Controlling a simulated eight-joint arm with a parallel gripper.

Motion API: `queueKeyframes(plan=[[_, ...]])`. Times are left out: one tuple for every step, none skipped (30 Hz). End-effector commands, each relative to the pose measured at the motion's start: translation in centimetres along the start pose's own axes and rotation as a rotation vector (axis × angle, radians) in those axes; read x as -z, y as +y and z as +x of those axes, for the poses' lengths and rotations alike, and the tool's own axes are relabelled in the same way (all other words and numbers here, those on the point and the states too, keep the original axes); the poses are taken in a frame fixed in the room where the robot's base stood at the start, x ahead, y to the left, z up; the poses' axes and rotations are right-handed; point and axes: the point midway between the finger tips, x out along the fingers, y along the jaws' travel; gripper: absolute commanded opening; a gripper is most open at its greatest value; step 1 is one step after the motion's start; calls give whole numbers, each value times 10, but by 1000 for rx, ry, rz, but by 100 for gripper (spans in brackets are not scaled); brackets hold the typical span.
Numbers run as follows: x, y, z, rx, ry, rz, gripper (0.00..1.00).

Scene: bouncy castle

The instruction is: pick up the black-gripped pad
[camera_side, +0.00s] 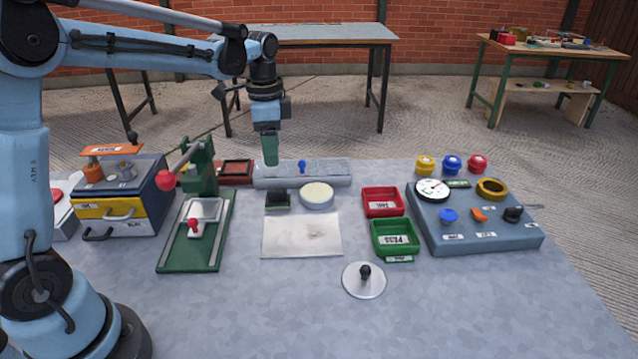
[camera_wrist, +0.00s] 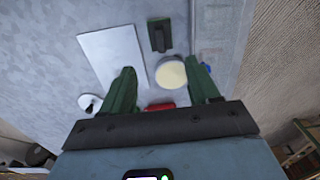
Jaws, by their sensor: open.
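The black-gripped pad, a small dark green block with a black grip on top, lies on the table (camera_side: 277,199) just behind the pale flat plate. It also shows in the wrist view (camera_wrist: 159,35), beyond my fingertips. My gripper (camera_side: 271,160) has green fingers, points down and is raised above the table, behind the pad in the side view. In the wrist view my gripper (camera_wrist: 163,84) is open and empty, its fingers apart on either side of the round cream-topped dish (camera_wrist: 171,74) below. Nothing covers the pad in the wrist view.
The dish (camera_side: 316,196) stands close right of the pad, the pale plate (camera_side: 302,236) in front. A grey bar (camera_side: 325,180) lies behind. A green press (camera_side: 225,240) stands left; red (camera_side: 382,194) and green (camera_side: 396,229) trays stand right. A black-knobbed disc (camera_side: 352,287) lies in front.

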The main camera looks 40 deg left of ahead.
Motion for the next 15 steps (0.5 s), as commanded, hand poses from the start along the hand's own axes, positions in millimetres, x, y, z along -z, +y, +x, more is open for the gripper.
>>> queueKeyframes(plan=[[1,-4,4,-11,-8,15,61],[1,-6,5,-16,-12,23,61],[1,-7,6,-20,-15,33,61],[1,-8,8,-23,-17,37,61],[1,-8,10,-25,-19,40,61],[1,-8,13,-27,-20,42,61],[1,-8,16,-27,-20,43,61],[1,-8,20,-27,-20,43,61],[1,-8,26,-27,-20,43,61],[1,-8,31,-27,-20,43,61],[1,-7,36,-27,-20,42,61],[1,-7,43,-26,-20,42,61],[1,-7,48,-26,-19,42,61],[1,-7,52,-26,-19,42,61],[0,-6,58,-26,-19,42,61]])
